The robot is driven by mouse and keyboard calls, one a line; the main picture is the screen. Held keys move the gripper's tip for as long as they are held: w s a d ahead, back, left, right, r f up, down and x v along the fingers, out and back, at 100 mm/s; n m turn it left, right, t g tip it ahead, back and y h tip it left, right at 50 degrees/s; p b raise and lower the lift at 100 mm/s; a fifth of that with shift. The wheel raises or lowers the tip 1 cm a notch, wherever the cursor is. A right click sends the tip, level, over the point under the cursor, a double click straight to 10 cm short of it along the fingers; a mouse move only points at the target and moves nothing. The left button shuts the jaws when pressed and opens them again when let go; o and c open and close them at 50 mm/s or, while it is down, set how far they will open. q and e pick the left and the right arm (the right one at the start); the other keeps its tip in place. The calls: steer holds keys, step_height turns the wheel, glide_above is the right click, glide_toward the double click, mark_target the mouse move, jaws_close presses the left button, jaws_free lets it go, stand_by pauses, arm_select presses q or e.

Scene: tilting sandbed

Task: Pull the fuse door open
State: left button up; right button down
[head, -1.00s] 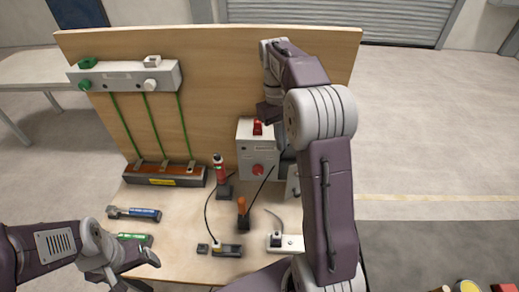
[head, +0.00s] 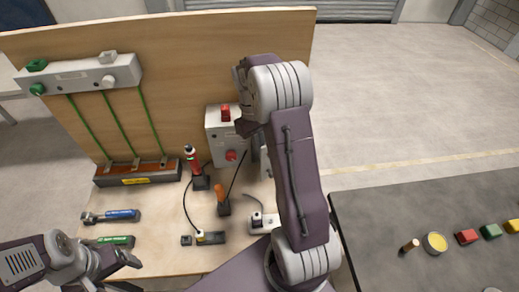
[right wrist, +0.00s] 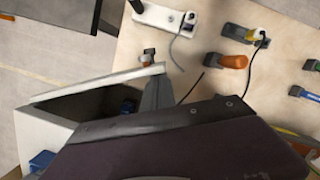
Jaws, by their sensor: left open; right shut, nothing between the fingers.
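The grey fuse box (head: 220,143) stands against the upright wooden board, with a red switch (head: 225,113) on top and a red knob (head: 231,155) on its front. In the right wrist view, a pale-edged panel (right wrist: 110,78), seemingly the fuse door, stands out beside a dark opening with blue parts (right wrist: 41,160). My right gripper is mostly hidden behind its arm in the head view. In the right wrist view, its grey fingers (right wrist: 158,95) are shut and empty, close to the panel's end; I cannot tell whether they touch. My left gripper (head: 125,272) is open and empty.
Plugs and a white socket strip (head: 265,223), an orange-handled tool (head: 220,195) and a red cylinder (head: 192,160) crowd the wooden base. Two tools lie at its left. A dark table (head: 390,225) with coloured blocks stands at right.

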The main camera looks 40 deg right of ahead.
arm_select(q)
steer(key=shift+w, duration=0.1)
arm_select(e)
steer(key=shift+f, duration=0.3)
steer(key=shift+s, duration=0.1)
arm_select(q)
steer(key=shift+s+d+r+p, duration=0.2)
steer(key=shift+s+r+p, duration=0.35)
steer(key=shift+r+p, duration=0.05)
steer(key=shift+s+d+r+p, duration=0.15)
steer(key=shift+s+r+p, duration=0.35)
steer(key=shift+r+p, duration=0.1)
arm_select(e)
steer(key=s+d+n+h, duration=0.2)
steer(key=s+d+n, duration=0.2)
steer(key=s+n, duration=0.4)
steer(key=shift+s+n+t, duration=0.4)
steer(key=shift+s, duration=2.05)
steer(key=shift+r, duration=0.1)
